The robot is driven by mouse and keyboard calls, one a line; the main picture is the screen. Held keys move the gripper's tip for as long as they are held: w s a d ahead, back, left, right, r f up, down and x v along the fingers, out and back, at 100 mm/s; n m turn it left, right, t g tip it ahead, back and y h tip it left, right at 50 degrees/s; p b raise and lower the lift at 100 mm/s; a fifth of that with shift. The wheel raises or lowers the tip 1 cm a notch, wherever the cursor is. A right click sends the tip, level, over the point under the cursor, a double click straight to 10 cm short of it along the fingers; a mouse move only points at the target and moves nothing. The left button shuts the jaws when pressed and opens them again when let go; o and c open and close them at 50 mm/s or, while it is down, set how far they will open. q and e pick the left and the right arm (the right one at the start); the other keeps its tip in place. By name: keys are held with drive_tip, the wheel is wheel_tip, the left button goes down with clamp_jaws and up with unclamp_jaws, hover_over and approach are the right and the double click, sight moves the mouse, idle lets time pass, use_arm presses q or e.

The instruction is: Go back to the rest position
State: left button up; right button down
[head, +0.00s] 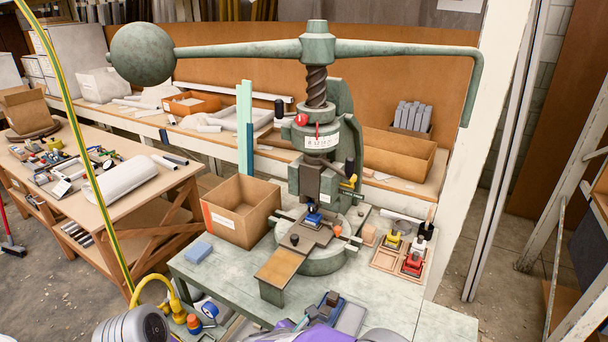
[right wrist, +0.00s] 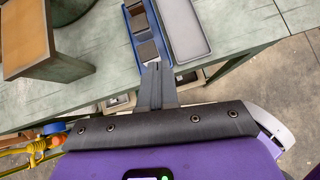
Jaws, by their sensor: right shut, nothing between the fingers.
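The green fly press (head: 317,120) stands on the green bench, its long bar (head: 400,48) level across the top with a ball weight (head: 142,54) at the left end. A small blue block sits under the ram (head: 318,180) on the press bed. In the right wrist view my right gripper (right wrist: 156,72) is shut and empty, its fingers pointing toward a blue tray (right wrist: 128,10) of dark blocks. I cannot tell whether the fingertips touch the tray. Purple parts of my arm show at the head view's bottom edge. My left gripper is not in view.
A grey tray (right wrist: 183,28) lies beside the blue tray. A cardboard box (head: 240,212), a blue sponge (head: 198,252) and a wooden tray of red and yellow pieces (head: 388,258) are on the bench. A yellow hose (head: 158,284) rises at lower left. The bench's front left is mostly clear.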

drive_tip(key=s+d+f+m+g+y, duration=0.2)
drive_tip(key=s+f+m+y, duration=0.1)
drive_tip(key=s+f+m, duration=0.3)
drive_tip(key=s+d+f+m+g+y, duration=0.2)
drive_tip(key=s+d+f+m+y, duration=0.1)
drive_tip(key=s+f+m, duration=0.4)
drive_tip(key=s+d+f+m+g+y, duration=0.3)
drive_tip(key=s+f+m, duration=0.3)
drive_tip(key=f+m, duration=0.5)
drive_tip(key=shift+s+d+f+m+y, duration=0.2)
drive_tip(key=shift+f+m+y, duration=0.1)
drive_tip(key=shift+m, duration=3)
